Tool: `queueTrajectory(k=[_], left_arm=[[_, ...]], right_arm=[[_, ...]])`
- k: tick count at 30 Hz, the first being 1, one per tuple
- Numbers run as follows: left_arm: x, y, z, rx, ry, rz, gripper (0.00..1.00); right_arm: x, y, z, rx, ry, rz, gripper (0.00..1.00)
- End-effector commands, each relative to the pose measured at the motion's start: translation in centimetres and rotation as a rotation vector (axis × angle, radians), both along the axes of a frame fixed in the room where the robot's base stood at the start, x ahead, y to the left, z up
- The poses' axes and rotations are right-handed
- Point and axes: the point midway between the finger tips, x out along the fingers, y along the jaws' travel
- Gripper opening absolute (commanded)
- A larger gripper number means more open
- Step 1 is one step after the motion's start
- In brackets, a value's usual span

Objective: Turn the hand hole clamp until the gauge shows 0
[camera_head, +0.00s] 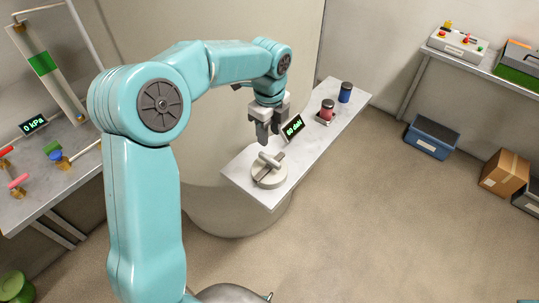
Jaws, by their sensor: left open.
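The hand hole clamp (268,173) is a round pale disc with a grey bar handle across its top. It sits at the near end of a narrow light shelf. The gauge (293,128) stands on the shelf just behind it, with green digits that look like 60 daN. My left gripper (268,138) points down above and behind the clamp, next to the gauge. My right gripper is not clearly in view.
A red knob or jar (327,110) and a blue one (345,92) stand farther along the shelf. A left bench holds coloured valves and a display (34,124) reading 0 kPa. Boxes (433,137) lie on the floor at right. The floor between is clear.

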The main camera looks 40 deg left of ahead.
Motion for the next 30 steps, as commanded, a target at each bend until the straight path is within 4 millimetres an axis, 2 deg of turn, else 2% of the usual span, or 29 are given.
queueTrajectory(k=[6,12,18,26,27,30], left_arm=[[-0.1,0.0,-5.2,-0.002,0.005,-0.001,0.43],[0.0,0.0,-8.7,-0.001,0.003,0.0,0.43],[0.0,0.0,-10.1,-0.001,0.0,0.002,0.43],[0.0,0.0,-10.3,-0.001,-0.001,0.002,0.43],[0.0,0.0,-10.2,-0.001,-0.001,0.002,0.3],[0.0,0.0,-10.2,-0.001,-0.001,0.002,0.0]], right_arm=[[0.0,0.0,0.5,0.0,0.0,0.0,0.43],[0.0,0.0,0.8,0.0,0.0,0.0,0.43],[0.0,0.0,0.9,0.0,0.0,0.0,0.43],[0.0,0.0,0.9,0.0,0.0,0.0,0.43],[0.0,0.0,0.9,0.0,0.0,0.0,0.43],[0.0,0.0,0.9,0.0,0.0,0.0,0.43]])
